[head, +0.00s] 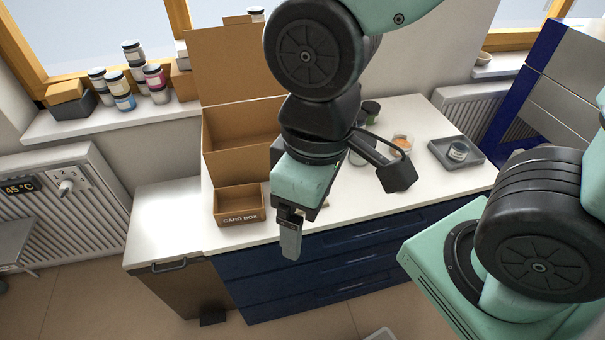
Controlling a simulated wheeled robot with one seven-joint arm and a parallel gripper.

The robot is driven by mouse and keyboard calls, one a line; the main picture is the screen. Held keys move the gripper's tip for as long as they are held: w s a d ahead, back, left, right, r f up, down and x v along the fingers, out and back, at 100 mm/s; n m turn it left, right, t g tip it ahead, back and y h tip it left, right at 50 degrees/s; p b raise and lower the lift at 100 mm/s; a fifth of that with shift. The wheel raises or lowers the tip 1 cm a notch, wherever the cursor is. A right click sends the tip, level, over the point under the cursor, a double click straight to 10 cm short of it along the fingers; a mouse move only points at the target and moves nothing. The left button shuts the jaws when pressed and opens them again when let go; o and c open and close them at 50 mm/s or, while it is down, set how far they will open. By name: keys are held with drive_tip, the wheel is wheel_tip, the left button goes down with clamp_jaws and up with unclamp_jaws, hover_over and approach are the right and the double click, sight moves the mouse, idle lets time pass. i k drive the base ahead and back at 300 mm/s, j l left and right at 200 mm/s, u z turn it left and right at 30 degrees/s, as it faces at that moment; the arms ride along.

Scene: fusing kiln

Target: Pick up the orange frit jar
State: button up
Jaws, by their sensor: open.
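The orange frit jar (402,143) stands on the white counter, right of my wrist. Its orange content shows, and part of it is hidden behind a dark piece of my gripper assembly. My gripper (290,240) points down in front of the counter's front edge, left of the jar and nearer the camera. It is apart from the jar, and I see nothing held in it. Only one finger shows clearly.
A grey tray (475,161) holding a dark-lidded jar (458,151) lies right of the orange jar. Dark-lidded jars (371,108) stand behind my wrist. A small box marked CARD BOX (240,215) and a larger open carton (228,165) stand left. More jars (125,85) crowd the windowsill.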

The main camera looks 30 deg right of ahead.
sight(405, 140)
drive_tip(key=k+l+z, duration=0.15)
drive_tip(key=z, duration=1.3)
